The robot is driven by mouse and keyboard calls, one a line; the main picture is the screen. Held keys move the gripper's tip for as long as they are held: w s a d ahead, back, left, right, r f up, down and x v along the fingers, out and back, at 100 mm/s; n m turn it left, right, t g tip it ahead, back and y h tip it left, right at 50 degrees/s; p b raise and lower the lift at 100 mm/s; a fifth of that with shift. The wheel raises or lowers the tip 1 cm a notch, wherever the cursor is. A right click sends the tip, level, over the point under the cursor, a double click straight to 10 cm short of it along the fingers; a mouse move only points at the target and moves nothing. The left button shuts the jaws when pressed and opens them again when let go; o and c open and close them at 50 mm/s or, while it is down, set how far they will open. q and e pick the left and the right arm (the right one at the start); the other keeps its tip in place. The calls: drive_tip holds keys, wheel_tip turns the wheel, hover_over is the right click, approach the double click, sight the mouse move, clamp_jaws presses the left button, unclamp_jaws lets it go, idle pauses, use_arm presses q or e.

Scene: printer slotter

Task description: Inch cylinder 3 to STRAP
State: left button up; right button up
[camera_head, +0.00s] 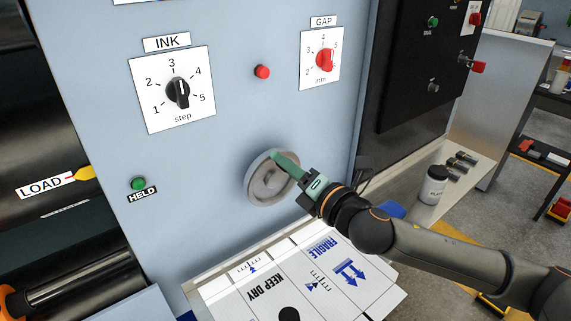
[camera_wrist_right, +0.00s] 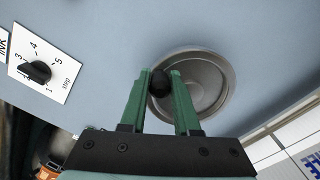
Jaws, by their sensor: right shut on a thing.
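A round grey handwheel (camera_head: 258,180) sits on the pale blue machine panel (camera_head: 225,140). My right gripper (camera_head: 283,161) reaches it from the lower right, its green fingers over the wheel's upper right part. In the right wrist view the green fingers (camera_wrist_right: 160,88) are shut on the wheel's black knob (camera_wrist_right: 160,84), with the wheel's dish (camera_wrist_right: 205,80) behind. A printed white sheet (camera_head: 300,275) below the wheel reads KEEP DRY and FRAGILE and carries blue arrows and small tick scales. I cannot read a STRAP label. My left gripper is not in view.
The panel has an INK dial (camera_head: 178,92), a GAP dial (camera_head: 325,60), a red button (camera_head: 262,72) and a green HELD lamp (camera_head: 138,183). A yellow pointer stands by the LOAD label (camera_head: 45,187).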

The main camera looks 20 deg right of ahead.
clamp_jaws()
idle(0.8)
